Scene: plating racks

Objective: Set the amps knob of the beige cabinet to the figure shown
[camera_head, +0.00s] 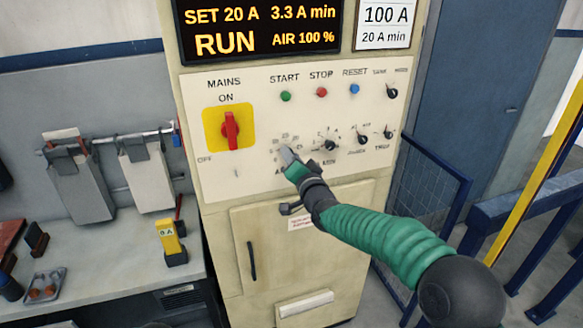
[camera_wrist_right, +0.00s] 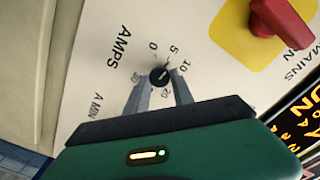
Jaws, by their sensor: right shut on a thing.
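The beige cabinet (camera_head: 215,180) stands in the middle of the head view. Its amps knob (camera_wrist_right: 159,75) is small, round and black on a printed scale in the wrist view; my gripper hides it in the head view. A pale mark shows on the knob, but I cannot read its exact setting. My right gripper (camera_head: 288,158) is shut on the knob, a finger on each side in the wrist view. The cabinet's display (camera_head: 262,28) reads SET 20 A, 3.3 A min, RUN, AIR 100 %. A white card (camera_head: 385,24) reads 100 A, 20 A min. My left gripper is out of view.
A red mains switch (camera_head: 230,130) on a yellow plate sits up and left of my gripper. Several other small knobs, including one (camera_head: 330,145), sit close on its right. A cabinet door handle (camera_head: 251,261) is below. A grey bench (camera_head: 110,262) stands left, a blue mesh gate (camera_head: 425,200) right.

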